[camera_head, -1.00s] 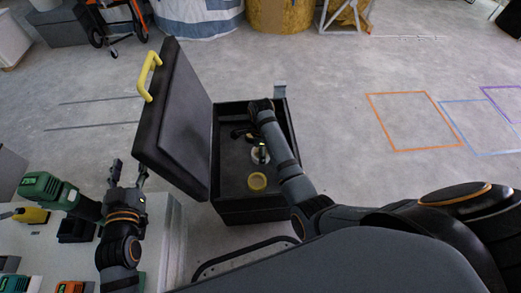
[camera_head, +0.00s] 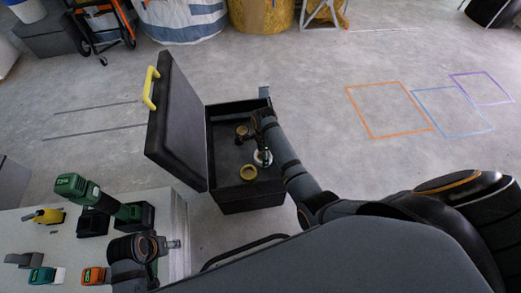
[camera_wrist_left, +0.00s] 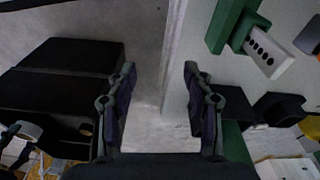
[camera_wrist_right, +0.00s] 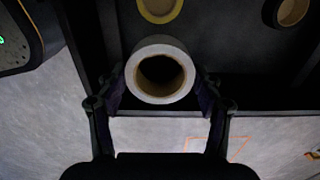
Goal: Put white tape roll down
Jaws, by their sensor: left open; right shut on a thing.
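The white tape roll (camera_wrist_right: 133,76) is between the fingers of my right gripper (camera_wrist_right: 161,88), which is shut on it. In the head view the roll (camera_head: 262,158) is inside the open black toolbox (camera_head: 240,203), by its right side. I cannot tell whether it touches the box floor. A yellow tape roll (camera_head: 248,172) and a tan tape roll (camera_head: 241,130) lie in the box, apart from it. My left gripper (camera_wrist_left: 160,82) is open and empty; in the head view it (camera_head: 177,244) is over the right edge of the white worktop.
The toolbox lid (camera_head: 180,125) with its yellow handle (camera_head: 150,88) stands open on the left. A green drill (camera_head: 78,188) and several smaller tools are on the white worktop (camera_head: 40,228). The floor right of the box, with coloured tape outlines (camera_head: 390,110), is clear.

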